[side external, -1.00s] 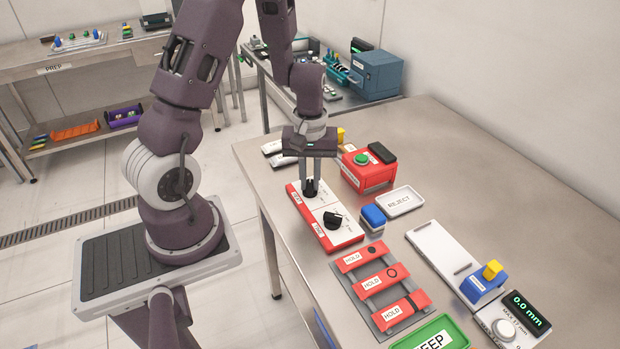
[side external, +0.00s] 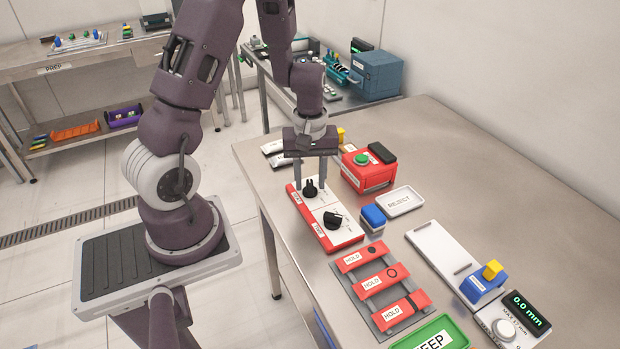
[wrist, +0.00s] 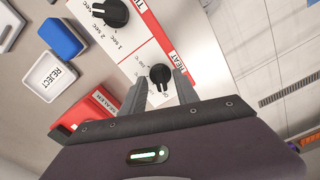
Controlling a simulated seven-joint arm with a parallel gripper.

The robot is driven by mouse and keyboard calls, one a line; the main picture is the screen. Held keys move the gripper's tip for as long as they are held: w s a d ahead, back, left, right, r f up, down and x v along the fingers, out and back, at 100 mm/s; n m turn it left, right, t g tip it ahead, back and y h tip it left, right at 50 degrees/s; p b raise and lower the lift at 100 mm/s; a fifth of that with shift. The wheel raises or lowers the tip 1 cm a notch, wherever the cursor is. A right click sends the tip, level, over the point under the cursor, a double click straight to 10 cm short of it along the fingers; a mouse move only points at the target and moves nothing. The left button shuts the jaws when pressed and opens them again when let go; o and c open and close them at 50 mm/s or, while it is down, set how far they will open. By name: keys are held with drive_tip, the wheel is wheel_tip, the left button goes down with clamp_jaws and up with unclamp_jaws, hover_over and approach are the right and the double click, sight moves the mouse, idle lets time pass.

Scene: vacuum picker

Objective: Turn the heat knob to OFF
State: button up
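The heat knob (side external: 310,190) is a small black pointer knob on the far half of a white panel with red edging (side external: 345,238). It also shows in the wrist view (wrist: 160,74), beside the HEAT label (wrist: 179,70), with its narrow end towards my gripper. Small print around the knob is partly hidden by my fingers, and I cannot surely read which mark it points at. My gripper (side external: 311,182) is open, pointing down, one finger on each side of the knob. Gaps show between the fingers and the knob.
A second black knob (side external: 333,219) sits on the nearer half of the panel. A red box with a green button (side external: 366,170), a blue block (side external: 373,215) and a REJECT tray (side external: 401,200) stand to the right. Red HOLD bars (side external: 362,256) lie in front.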

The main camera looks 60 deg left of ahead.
sight(311, 184)
wheel_tip(311, 184, up, 7)
drive_tip(key=shift+d+r, duration=0.1)
drive_tip(key=shift+r, duration=0.05)
drive_tip(key=s+d+r+m+t, duration=0.3)
drive_tip(key=d+r+m, duration=0.3)
drive_tip(key=d+r, duration=0.4)
drive_tip(key=s+d+r+m+t, duration=0.2)
drive_tip(key=s+d+r+m, duration=0.2)
drive_tip(key=s, duration=0.6)
wheel_tip(311, 184, up, 2)
drive_tip(key=m, duration=0.3)
drive_tip(key=shift+s+r+m+t, duration=0.15)
drive_tip(key=shift+m+t, duration=0.15)
drive_tip(key=shift+m, duration=0.1)
